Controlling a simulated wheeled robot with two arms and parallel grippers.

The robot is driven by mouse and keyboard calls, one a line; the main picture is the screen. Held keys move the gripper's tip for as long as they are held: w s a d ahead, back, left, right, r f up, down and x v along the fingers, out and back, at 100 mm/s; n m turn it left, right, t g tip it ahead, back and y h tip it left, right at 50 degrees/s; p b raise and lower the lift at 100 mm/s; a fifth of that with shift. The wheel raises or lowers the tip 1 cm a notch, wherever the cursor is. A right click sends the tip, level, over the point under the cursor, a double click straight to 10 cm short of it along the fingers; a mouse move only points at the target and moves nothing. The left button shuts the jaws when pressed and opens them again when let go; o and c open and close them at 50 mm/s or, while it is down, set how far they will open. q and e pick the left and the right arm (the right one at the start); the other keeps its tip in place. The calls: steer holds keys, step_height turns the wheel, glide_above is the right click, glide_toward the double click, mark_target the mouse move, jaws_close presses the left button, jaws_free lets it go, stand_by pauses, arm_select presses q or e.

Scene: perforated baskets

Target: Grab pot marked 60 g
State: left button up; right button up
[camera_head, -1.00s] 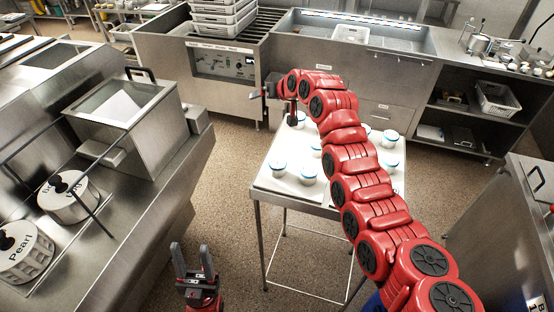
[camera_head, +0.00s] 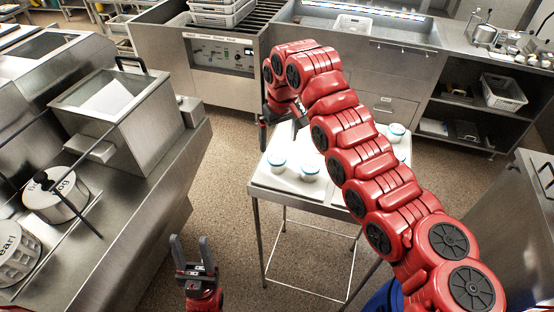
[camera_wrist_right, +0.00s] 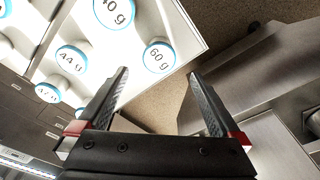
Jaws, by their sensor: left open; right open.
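The pot marked 60 g (camera_wrist_right: 159,56) is white with a blue-rimmed lid and stands near the table edge in the right wrist view. A pot marked 40 g (camera_wrist_right: 115,12) and one marked 44 g (camera_wrist_right: 71,60) stand beside it. In the head view, white pots (camera_head: 310,168) stand on the table, their marks unreadable. My right gripper (camera_wrist_right: 158,73) is open and empty, its fingertips either side of the 60 g pot in the picture but apart from it; in the head view it hangs over the table's far left side (camera_head: 281,130). My left gripper (camera_head: 191,240) is open and empty, low over the floor.
The small metal table (camera_head: 290,187) carries several pots, some hidden behind my right arm. A steel counter with lidded containers (camera_head: 60,200) stands at left. A dishwasher unit (camera_head: 222,55) and sink counter are behind. Floor is clear between counter and table.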

mark_target(277, 157)
steer(key=f, duration=0.1)
steer(key=f+p, duration=0.1)
steer(key=f, duration=0.2)
steer(key=shift+w+a+f+p, duration=0.1)
steer(key=shift+w+f+p, duration=0.2)
steer(key=shift+p, duration=0.1)
steer(key=f+p, duration=0.3)
steer(key=f, duration=0.1)
steer(key=shift+w+a+f+p, duration=0.15)
steer(key=shift+w+f+p, duration=0.05)
steer(key=shift+f+p, duration=0.15)
steer(key=shift+w+f, duration=0.1)
steer(key=shift+f, duration=0.3)
steer(key=c, duration=1.4)
steer(key=shift+r, duration=0.2)
